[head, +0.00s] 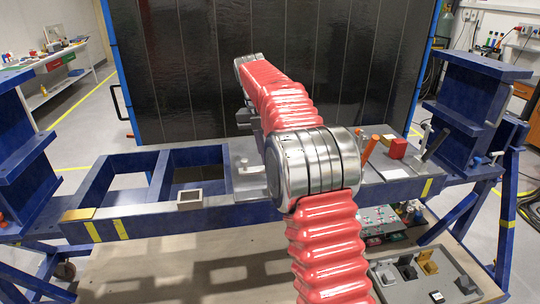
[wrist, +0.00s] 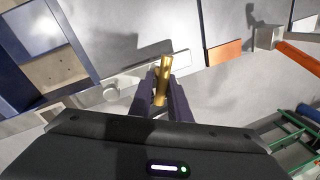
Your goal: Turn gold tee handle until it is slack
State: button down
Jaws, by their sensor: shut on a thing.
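The gold tee handle (wrist: 163,72) shows in the wrist view as a gold bar just ahead of my gripper. My gripper (wrist: 162,98) is shut on it, with one dark finger on each side of the bar. The bar lies slightly tilted between the fingers, and its far end sticks out past them. The handle's stem and its seat are hidden. In the head view my arm covers the handle, and its seat cannot be made out.
A metal plate lies on the blue frame (head: 155,225). A small open box (head: 190,199) sits at the left. Open bays lie in the frame's left part.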

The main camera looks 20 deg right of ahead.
jog(key=c, duration=1.7)
grip_release()
jog(key=shift+o, duration=0.2)
notch_tip(320, 180, up, 7)
jog(key=w+a, duration=0.1)
jog(key=shift+r, duration=0.1)
